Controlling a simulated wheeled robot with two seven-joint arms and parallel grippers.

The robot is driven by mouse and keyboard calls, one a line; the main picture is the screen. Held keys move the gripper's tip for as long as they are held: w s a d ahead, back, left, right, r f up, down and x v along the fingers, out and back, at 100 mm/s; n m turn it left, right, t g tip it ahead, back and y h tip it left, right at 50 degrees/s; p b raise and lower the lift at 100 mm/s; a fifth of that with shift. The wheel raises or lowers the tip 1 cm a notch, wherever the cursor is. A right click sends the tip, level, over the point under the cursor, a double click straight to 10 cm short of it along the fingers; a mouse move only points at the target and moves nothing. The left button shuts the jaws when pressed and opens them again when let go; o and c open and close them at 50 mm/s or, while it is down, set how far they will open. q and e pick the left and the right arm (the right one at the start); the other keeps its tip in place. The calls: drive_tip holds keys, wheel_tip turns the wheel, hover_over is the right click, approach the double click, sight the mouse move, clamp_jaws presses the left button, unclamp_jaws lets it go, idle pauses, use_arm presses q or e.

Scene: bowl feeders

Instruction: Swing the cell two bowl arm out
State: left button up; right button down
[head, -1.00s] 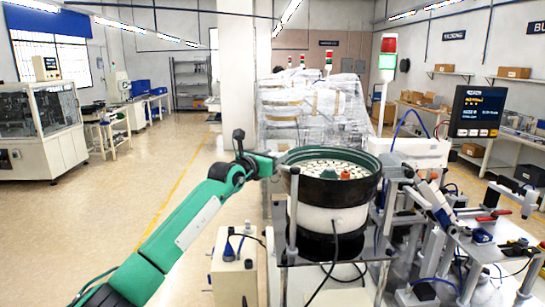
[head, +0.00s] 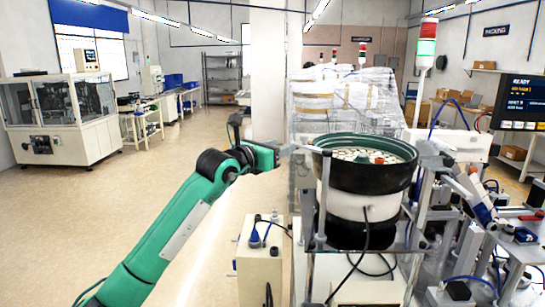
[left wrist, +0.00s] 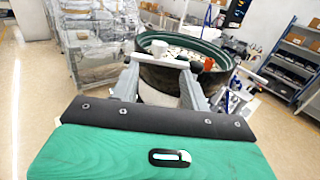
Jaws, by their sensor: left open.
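The bowl feeder (head: 365,200) has a black bowl with a green inside, pale parts in it and a white body. A grey post (head: 321,200) stands at its left side, with a pale bar at its top that looks like the bowl arm (head: 318,150). My left gripper (head: 297,149) is at the bowl's left rim, close to the post top. In the left wrist view, the open fingers (left wrist: 163,85) point toward the bowl (left wrist: 212,52). A white bar (left wrist: 160,59) lies across near the fingertips; contact cannot be told. My right gripper does not show.
A cream box (head: 259,262) with a blue-topped fitting stands left of the feeder. Wrapped equipment (head: 340,105) stands behind it. Metal fixtures and cables crowd the right side. A screen (head: 520,102) hangs at the right. The floor at the left is clear.

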use_arm(q)
drive_tip(key=shift+v, duration=1.05)
drive_tip(key=shift+f, duration=0.1)
